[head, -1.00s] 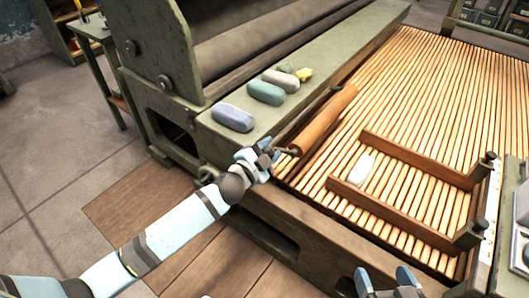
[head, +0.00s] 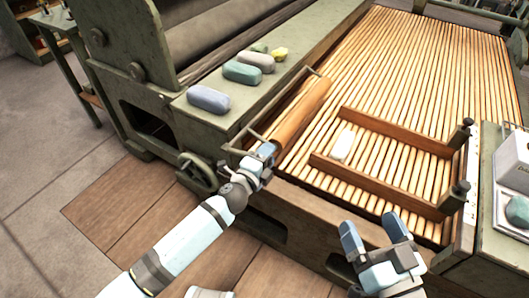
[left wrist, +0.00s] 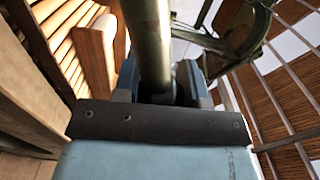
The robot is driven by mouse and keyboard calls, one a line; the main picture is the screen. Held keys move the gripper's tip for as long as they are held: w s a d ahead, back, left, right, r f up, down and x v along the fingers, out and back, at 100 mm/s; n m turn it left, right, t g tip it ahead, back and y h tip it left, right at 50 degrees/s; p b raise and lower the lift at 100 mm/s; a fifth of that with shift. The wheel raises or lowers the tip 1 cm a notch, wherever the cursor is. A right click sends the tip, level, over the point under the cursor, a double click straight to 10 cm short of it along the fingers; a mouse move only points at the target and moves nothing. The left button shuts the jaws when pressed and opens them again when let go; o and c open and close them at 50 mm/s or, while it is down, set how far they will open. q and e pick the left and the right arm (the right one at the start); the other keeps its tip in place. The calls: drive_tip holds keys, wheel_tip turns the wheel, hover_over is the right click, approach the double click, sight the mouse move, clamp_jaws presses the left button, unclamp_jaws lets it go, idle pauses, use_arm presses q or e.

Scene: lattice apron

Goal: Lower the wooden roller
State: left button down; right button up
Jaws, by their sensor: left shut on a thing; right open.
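The wooden roller (head: 302,108) lies at a slant along the left edge of the slatted bed in the head view. A metal bail (head: 262,120) runs along its left side. My left gripper (head: 264,156) is at the roller's near end. My right gripper (head: 371,232) is open and empty, in front of the bed's near edge.
Several stones or soaps, including a blue-grey one (head: 208,99), lie on the green ledge (head: 228,118). A wooden frame (head: 385,180) with a white block (head: 344,144) sits on the slats (head: 430,60). A handwheel (head: 197,172) stands left of my left gripper.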

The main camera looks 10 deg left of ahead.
use_arm(q)
drive_tip(key=shift+f, duration=0.25)
use_arm(e)
drive_tip(key=shift+s+a+r, duration=0.1)
drive_tip(key=shift+a+r, duration=0.05)
drive_tip(key=shift+r, duration=0.3)
use_arm(q)
drive_tip(key=c, duration=0.7)
unclamp_jaws()
drive_tip(key=shift+d, duration=0.1)
use_arm(e)
drive_tip(key=shift+f, duration=0.35)
use_arm(q)
drive_tip(key=shift+s, duration=0.1)
